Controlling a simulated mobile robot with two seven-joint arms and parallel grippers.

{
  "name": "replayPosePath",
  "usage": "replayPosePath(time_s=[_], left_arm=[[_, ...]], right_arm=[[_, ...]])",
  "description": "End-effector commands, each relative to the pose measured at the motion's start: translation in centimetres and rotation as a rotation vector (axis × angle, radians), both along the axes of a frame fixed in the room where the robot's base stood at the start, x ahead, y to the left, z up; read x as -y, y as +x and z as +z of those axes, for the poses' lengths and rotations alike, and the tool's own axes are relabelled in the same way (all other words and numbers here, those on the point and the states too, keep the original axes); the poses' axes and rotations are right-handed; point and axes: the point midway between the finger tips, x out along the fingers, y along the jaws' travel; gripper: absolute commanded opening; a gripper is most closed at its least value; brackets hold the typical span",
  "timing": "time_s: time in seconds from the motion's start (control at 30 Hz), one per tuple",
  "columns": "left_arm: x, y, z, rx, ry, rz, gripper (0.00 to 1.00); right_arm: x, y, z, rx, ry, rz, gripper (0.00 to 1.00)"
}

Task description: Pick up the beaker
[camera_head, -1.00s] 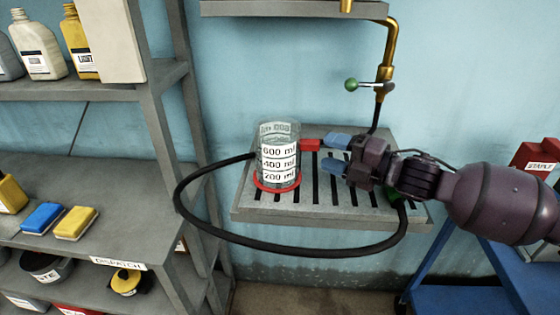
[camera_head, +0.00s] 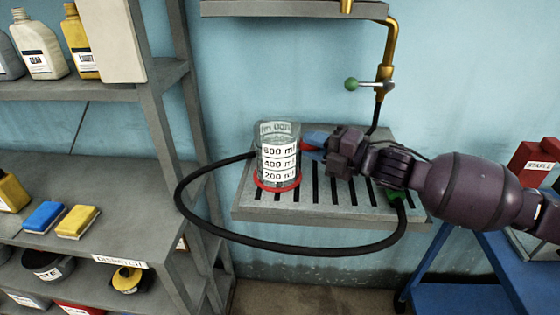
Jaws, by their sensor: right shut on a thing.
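The clear beaker (camera_head: 278,158) stands upright on the slotted grey drip tray (camera_head: 340,205), with white labels marked in ml and a red ring at its base. My right gripper (camera_head: 314,141) is at the beaker's right side, its blue fingers shut on the beaker's red handle. The handle is mostly hidden by the fingers. The beaker still appears to rest on the tray. My left gripper is not in view.
A black hose (camera_head: 290,251) loops in front of the tray. A brass pipe with a green-knobbed valve (camera_head: 368,85) hangs above. Grey shelves (camera_head: 75,178) with bottles and sponges stand left. A blue cart (camera_head: 470,270) stands at lower right.

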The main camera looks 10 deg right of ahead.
Motion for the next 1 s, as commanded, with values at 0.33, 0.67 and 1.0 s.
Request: replayPosePath(time_s=[0.33, 0.67, 1.0], left_arm=[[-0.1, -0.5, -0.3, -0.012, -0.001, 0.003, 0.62], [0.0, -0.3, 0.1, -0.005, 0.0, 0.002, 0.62], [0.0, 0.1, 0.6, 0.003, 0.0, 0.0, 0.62]], right_arm=[[0.0, 0.0, 0.6, 0.002, -0.001, 0.001, 0.0], [0.0, 0.0, 6.2, 0.007, -0.003, 0.001, 0.0], [-0.3, -0.1, 10.1, 0.003, 0.0, 0.003, 0.0]])
